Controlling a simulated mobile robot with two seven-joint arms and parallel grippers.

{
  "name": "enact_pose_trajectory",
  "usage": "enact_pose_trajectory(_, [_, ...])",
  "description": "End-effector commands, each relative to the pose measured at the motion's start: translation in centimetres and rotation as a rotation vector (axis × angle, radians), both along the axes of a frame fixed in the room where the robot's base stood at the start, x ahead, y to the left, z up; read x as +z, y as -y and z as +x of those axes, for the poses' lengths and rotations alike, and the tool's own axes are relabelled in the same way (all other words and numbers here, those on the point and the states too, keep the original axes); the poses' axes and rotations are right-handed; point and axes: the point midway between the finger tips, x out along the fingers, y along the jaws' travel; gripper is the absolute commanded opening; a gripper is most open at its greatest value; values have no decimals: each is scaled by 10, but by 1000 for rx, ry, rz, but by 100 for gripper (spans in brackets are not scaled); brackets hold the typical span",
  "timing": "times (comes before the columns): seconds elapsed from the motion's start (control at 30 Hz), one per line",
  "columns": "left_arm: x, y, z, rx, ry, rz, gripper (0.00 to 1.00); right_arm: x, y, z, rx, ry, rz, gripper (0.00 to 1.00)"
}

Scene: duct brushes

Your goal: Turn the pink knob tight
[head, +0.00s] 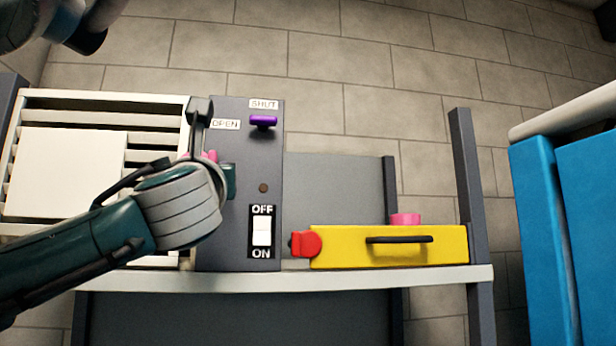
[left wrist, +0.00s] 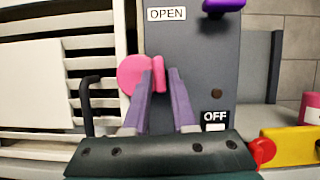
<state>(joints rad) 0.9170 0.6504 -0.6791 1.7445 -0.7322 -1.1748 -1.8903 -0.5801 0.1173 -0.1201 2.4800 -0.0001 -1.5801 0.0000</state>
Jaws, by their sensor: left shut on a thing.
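The pink knob (head: 212,156) is at the left edge of the dark grey panel, beside the white slatted shutter, mostly hidden by my left arm in the head view. In the left wrist view the pink knob (left wrist: 135,77) shows as a round disc with a narrow pink part beside it. My left gripper (left wrist: 162,75) is shut on the pink knob, its two purple fingers reaching up to it. In the head view its fingers are largely hidden behind the wrist. My right gripper is not in view.
The dark panel (head: 240,245) carries a purple handle (head: 263,121) by the OPEN and SHUT labels and a white OFF/ON switch (head: 262,231). To its right are a yellow box (head: 345,253) with a red end piece (head: 306,244) and a pink round piece (head: 405,219).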

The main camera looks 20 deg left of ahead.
Motion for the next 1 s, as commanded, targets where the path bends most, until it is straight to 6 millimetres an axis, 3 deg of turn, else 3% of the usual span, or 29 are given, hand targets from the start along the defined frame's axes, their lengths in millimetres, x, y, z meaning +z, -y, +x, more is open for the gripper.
enact_pose_trajectory(0.7, [-1, 0, 0, -2, -39, 62, 0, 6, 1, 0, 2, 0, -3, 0])
enact_pose_trajectory(0.73, [-1, 0, 0, -2, -39, 62, 28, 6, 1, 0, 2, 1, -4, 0])
enact_pose_trajectory(0.9, [-1, 0, 0, -2, -38, 61, 46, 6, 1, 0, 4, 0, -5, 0])
enact_pose_trajectory(1.0, [0, 0, 0, -2, -38, 61, 46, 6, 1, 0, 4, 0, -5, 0])
